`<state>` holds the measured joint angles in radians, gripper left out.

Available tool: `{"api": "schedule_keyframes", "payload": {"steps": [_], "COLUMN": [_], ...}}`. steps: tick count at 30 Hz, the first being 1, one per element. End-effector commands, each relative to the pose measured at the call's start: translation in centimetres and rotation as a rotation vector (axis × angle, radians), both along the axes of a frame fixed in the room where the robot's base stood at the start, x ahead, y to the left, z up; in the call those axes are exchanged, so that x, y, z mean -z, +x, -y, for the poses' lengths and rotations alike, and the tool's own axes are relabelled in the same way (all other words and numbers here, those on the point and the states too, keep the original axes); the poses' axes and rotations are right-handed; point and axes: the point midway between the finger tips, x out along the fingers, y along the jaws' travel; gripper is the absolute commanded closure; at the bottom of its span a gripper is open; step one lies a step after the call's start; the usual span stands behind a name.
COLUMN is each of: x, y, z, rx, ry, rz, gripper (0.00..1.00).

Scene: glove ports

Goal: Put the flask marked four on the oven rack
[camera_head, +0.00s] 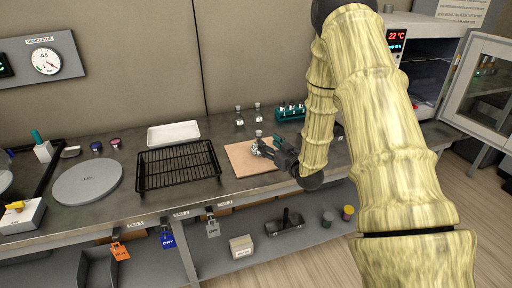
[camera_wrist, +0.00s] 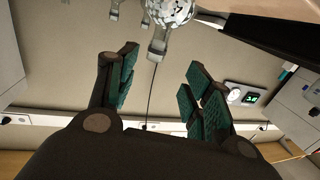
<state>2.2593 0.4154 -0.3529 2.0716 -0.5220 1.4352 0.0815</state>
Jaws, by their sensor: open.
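A small stoppered glass flask (camera_head: 256,150) stands on a tan board on the bench. My gripper (camera_head: 268,148) is open right beside it, coming from the right. In the wrist view, which looks upside down, a flask (camera_wrist: 171,12) with a speckled round body is at the top edge. Its neck and stopper reach down toward the gap between my open fingers (camera_wrist: 162,64). Its mark looks like a 7, but I cannot read it surely. A black wire rack (camera_head: 180,165) lies empty on the bench, left of the board.
Two more flasks (camera_head: 239,117) stand behind the tan board (camera_head: 240,163), left of a green tube rack (camera_head: 290,111). A white tray (camera_head: 173,133) lies behind the wire rack. A round grey plate (camera_head: 87,182) is at left. An oven (camera_head: 430,50) with its door open stands at right.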

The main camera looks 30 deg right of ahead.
Motion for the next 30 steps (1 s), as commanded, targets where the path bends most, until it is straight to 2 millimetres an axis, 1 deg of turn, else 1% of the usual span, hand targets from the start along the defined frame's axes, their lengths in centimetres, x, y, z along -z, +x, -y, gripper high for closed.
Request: {"api": "schedule_keyframes", "payload": {"steps": [4, 9, 14, 24, 30], "x": [0.2, 0.3, 0.3, 0.3, 0.5], "y": [1.5, 2.9, 3.6, 7.8, 8.6], "z": [1.1, 1.6, 1.6, 1.1, 1.1], "rx": [0.013, 0.021, 0.021, 0.019, 0.019], "ry": [0.0, 0.0, 0.001, 0.0, 0.001], "rz": [-0.004, -0.005, -0.005, -0.004, -0.006], "gripper": [0.49, 0.49, 0.49, 0.49, 0.49]}}
